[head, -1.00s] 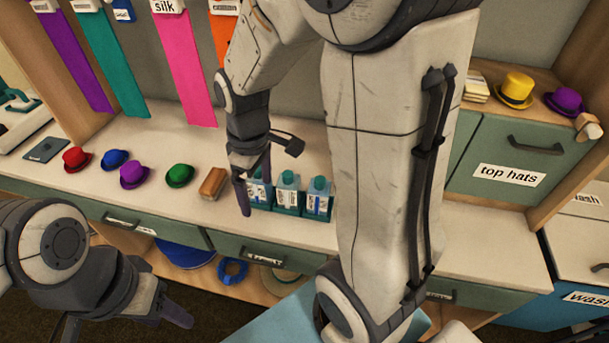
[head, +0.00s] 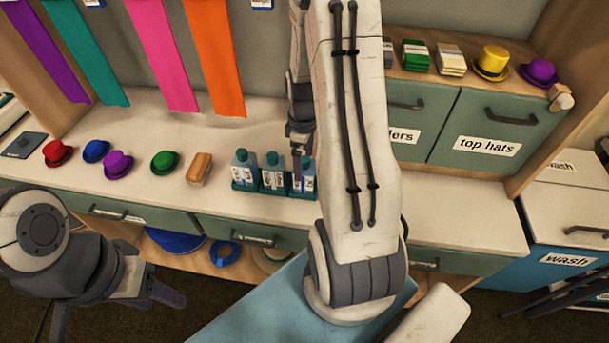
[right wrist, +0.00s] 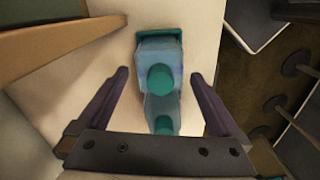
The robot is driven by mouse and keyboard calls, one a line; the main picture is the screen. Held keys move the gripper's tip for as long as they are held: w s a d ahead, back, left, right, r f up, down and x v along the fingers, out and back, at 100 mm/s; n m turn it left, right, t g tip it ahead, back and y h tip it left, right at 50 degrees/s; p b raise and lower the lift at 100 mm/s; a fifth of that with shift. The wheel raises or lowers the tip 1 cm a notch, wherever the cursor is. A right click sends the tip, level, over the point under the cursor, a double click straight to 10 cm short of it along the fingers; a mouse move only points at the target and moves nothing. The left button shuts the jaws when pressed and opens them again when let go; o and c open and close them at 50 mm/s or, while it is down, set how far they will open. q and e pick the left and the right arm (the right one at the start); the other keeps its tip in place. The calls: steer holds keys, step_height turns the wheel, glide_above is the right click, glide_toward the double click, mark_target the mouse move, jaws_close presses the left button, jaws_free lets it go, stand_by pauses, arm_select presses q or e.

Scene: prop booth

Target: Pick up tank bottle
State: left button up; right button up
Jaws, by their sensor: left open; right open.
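Several teal-capped tank bottles with pale printed labels stand upright in a row on the counter: a left one (head: 244,165), a middle one (head: 273,172) and a right one (head: 308,176). A teal tray (head: 246,188) is under them. My right gripper (head: 298,160) is open and points down over the right end of the row, partly hiding the right bottle. In the right wrist view, my open fingers (right wrist: 159,76) lie either side of a bottle cap (right wrist: 160,78), with gaps. My left gripper (head: 125,308) is open, low at the left.
Small coloured hats and a brown block (head: 199,168) line the counter (head: 440,215) left of the bottles. My right arm hides the counter behind it. Drawers (head: 250,238) are below; a top hats cabinet (head: 487,130) is right. Counter front right is clear.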

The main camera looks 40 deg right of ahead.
mark_target(304, 169)
steer(key=shift+s+f, duration=0.1)
steer(key=shift+f, duration=1.9)
steer(key=c, duration=1.5)
